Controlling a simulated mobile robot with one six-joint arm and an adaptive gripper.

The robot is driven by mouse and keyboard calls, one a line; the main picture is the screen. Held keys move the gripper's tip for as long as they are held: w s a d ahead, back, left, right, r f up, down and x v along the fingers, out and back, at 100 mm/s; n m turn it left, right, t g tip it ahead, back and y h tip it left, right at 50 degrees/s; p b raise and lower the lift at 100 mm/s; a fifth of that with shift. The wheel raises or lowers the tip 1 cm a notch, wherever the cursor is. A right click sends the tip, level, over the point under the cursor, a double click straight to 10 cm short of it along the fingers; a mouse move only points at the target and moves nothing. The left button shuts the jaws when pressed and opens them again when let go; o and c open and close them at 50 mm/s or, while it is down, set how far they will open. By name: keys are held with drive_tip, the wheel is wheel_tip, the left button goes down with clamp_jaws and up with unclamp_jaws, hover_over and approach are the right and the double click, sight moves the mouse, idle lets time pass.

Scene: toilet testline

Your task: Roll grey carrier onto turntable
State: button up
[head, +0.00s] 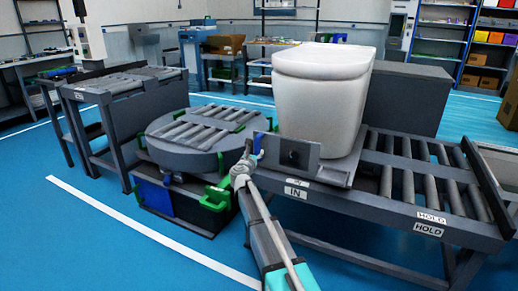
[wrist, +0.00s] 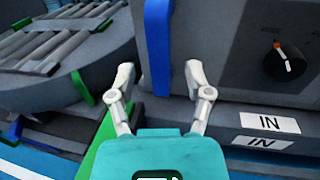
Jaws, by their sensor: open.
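The grey carrier (head: 322,172) sits on the roller conveyor (head: 405,180) at its left, IN-labelled end and bears a white toilet (head: 320,95). The round grey turntable (head: 183,158) with rollers stands to the left of the conveyor. My gripper (head: 246,155) is at the carrier's near left corner. In the wrist view my gripper (wrist: 158,72) is open, its two fingers on either side of a blue upright strip (wrist: 159,45) at the carrier's front panel. I cannot tell whether the fingers touch it. A dark knob (wrist: 284,61) shows on the panel to the right.
Green brackets (head: 216,197) stand around the turntable's base. Another roller conveyor (head: 120,82) lies beyond the turntable at left. The conveyor's right end carries HOLD labels (head: 430,217). Blue floor in front is clear.

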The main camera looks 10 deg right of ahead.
sight(259, 148)
drive_tip(key=shift+x, duration=2.15)
clamp_jaws()
drive_tip(key=shift+d, duration=0.35)
drive_tip(key=shift+w+a, duration=0.15)
drive_tip(key=shift+a, duration=0.05)
